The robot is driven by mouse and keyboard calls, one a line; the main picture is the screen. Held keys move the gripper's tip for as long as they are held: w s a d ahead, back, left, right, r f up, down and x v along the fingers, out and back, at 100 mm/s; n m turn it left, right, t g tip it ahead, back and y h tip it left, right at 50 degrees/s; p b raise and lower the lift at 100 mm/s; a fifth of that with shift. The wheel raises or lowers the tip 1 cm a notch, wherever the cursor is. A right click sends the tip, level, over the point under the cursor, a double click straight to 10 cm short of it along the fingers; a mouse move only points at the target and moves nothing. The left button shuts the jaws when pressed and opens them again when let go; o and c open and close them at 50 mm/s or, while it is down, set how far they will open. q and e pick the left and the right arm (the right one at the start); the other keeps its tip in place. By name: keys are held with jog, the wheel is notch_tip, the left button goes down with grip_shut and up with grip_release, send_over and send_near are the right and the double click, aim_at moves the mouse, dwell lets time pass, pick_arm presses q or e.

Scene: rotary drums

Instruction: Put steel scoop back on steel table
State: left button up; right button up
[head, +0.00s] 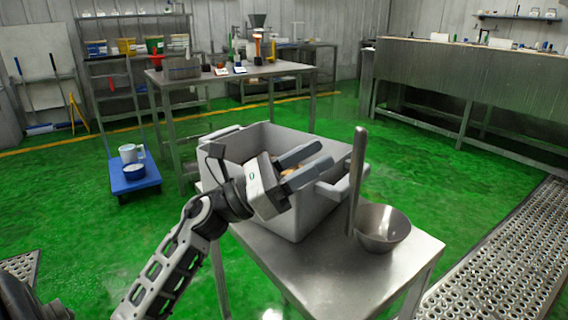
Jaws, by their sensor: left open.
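The steel scoop (384,229) is a shiny round bowl with a long flat handle that stands upright on its left side. It appears to rest on the right part of the small steel table (330,275), close to the grey bin. My left gripper (322,156) is open and empty. It shows in front of the bin's opening, with its fingers pointing right toward the scoop's handle and a gap between them. The table under the bin is hidden. My right gripper is not in view.
A large grey bin (312,218) fills the back of the steel table, with some orange-brown contents partly hidden. A blue cart (135,181) with white containers stands at left. A workbench (230,77) stands behind. The table's front is clear.

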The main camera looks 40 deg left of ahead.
pick_arm(q)
jog(key=s+a, duration=0.3)
jog(key=shift+s+a, duration=0.1)
jog(key=shift+s, duration=0.15)
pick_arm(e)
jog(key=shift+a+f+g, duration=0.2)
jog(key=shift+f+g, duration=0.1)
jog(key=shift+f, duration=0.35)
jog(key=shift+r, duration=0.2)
